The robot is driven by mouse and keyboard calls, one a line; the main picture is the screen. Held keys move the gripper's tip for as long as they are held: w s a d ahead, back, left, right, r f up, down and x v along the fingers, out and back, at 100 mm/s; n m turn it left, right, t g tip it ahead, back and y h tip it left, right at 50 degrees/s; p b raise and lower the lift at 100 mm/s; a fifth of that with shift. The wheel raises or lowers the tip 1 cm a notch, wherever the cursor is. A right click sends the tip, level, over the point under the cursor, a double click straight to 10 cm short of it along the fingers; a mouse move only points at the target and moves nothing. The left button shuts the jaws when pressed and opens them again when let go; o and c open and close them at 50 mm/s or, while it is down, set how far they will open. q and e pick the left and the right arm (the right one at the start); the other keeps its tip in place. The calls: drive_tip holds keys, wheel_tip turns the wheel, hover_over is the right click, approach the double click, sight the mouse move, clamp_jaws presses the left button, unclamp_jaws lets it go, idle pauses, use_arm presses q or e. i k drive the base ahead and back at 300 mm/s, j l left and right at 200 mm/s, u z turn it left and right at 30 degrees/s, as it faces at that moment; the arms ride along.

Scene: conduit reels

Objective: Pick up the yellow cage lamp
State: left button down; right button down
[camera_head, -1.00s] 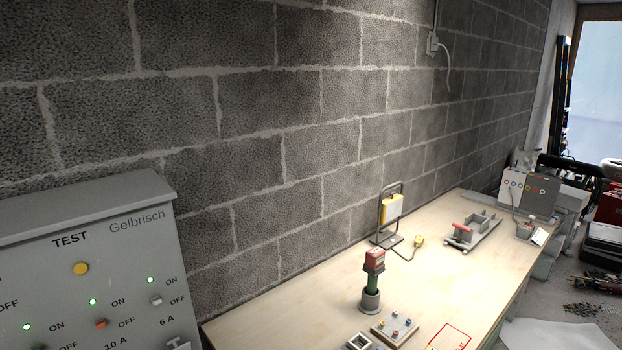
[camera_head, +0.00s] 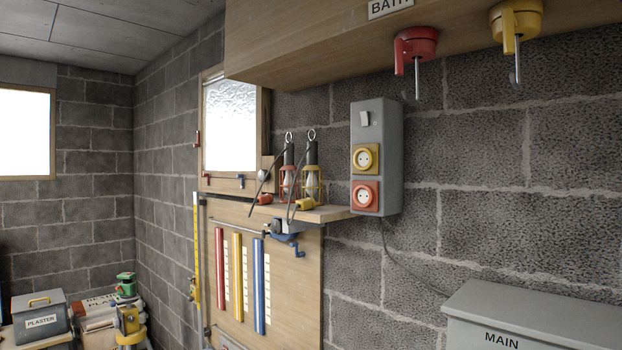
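The yellow cage lamp (camera_head: 312,180) stands upright on a small wooden shelf (camera_head: 334,213) on the block wall. It has a black handle, a hook on top and a yellow wire cage. A similar red cage lamp (camera_head: 287,180) stands just left of it. Dark cables hang from the lamps, with a yellow plug (camera_head: 303,204) and a red plug (camera_head: 265,199) at the shelf. Neither of my grippers is in view.
A grey socket box (camera_head: 376,155) with yellow and red sockets is right of the shelf. A wooden overhang (camera_head: 330,50) with red and yellow handles is above. A blue vise (camera_head: 284,238) is under the shelf. A grey MAIN cabinet (camera_head: 530,318) is at lower right.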

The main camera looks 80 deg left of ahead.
sight(312, 187)
drive_tip(key=u, duration=2.55)
drive_tip(key=i+j+z, duration=0.1)
drive_tip(key=z, duration=0.25)
drive_tip(key=i+j+z, duration=0.1)
drive_tip(key=j+z, duration=0.15)
drive_tip(key=z, duration=0.15)
drive_tip(key=j+z, duration=0.35)
drive_tip(key=i+j+z, duration=0.2)
drive_tip(key=j, duration=0.25)
drive_tip(key=j+z, duration=0.25)
drive_tip(key=j, duration=0.25)
drive_tip(key=j+z, duration=0.1)
drive_tip(key=j, duration=0.95)
drive_tip(key=j+z, duration=0.1)
drive_tip(key=j, duration=1)
drive_tip(key=k, duration=0.05)
